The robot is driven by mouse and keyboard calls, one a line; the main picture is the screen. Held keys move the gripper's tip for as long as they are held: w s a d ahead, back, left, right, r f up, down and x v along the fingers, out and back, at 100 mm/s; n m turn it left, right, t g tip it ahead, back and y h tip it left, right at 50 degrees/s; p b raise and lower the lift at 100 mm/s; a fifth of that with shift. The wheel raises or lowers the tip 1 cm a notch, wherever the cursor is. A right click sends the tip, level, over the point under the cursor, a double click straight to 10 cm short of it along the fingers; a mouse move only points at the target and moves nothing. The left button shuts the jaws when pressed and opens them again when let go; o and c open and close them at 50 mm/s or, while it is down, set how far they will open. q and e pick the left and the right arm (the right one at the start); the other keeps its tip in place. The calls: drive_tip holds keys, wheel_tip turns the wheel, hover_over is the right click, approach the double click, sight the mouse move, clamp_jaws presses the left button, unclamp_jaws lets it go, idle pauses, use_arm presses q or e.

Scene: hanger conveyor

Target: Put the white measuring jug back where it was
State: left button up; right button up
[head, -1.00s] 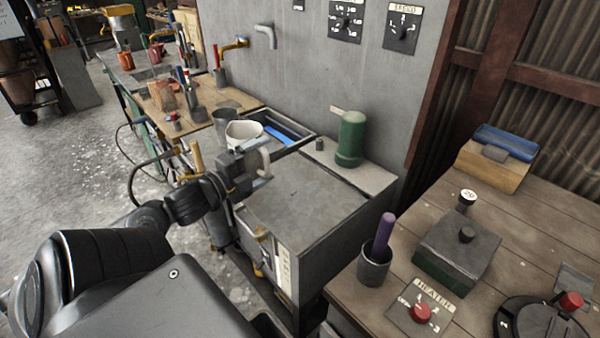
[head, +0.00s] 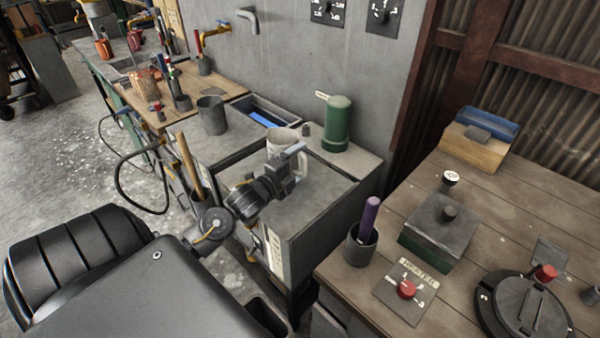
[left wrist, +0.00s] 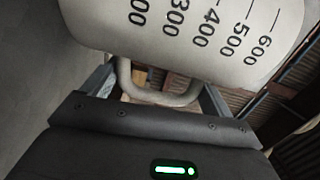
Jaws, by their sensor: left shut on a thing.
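The white measuring jug (head: 281,139) is over the grey metal cabinet top in the head view, partly hidden behind my left gripper (head: 294,160). In the left wrist view the jug (left wrist: 205,32) fills the top, with black graduation marks and numbers up to 600. Its handle (left wrist: 160,98) lies between the two fingers of my left gripper (left wrist: 163,92), which is shut on it. I cannot tell whether the jug's base touches the cabinet top. My right gripper is not in view.
A green cylinder (head: 336,122) stands on the ledge behind the cabinet (head: 325,195). A grey cup (head: 211,115) and a recessed basin (head: 262,112) with something blue are at the left. A wooden bench (head: 480,230) with a heater dial (head: 406,290) is at the right. The cabinet's front-right top is bare.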

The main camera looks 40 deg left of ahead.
sight(299, 173)
use_arm(q)
drive_tip(key=f, duration=0.1)
drive_tip(key=f+p, duration=0.1)
drive_tip(key=f, duration=0.1)
drive_tip(key=shift+w+d, duration=0.1)
drive_tip(key=shift+w, duration=0.1)
drive_tip(key=shift+f, duration=0.3)
drive_tip(key=shift+f, duration=0.15)
drive_tip(key=o, duration=1.2)
drive_tip(key=shift+r, duration=0.2)
drive_tip(key=shift+s+f, duration=0.2)
drive_tip(key=shift+s, duration=0.15)
drive_tip(key=s+b, duration=0.2)
drive_tip(key=s, duration=0.9)
drive_tip(key=shift+s+r, duration=0.2)
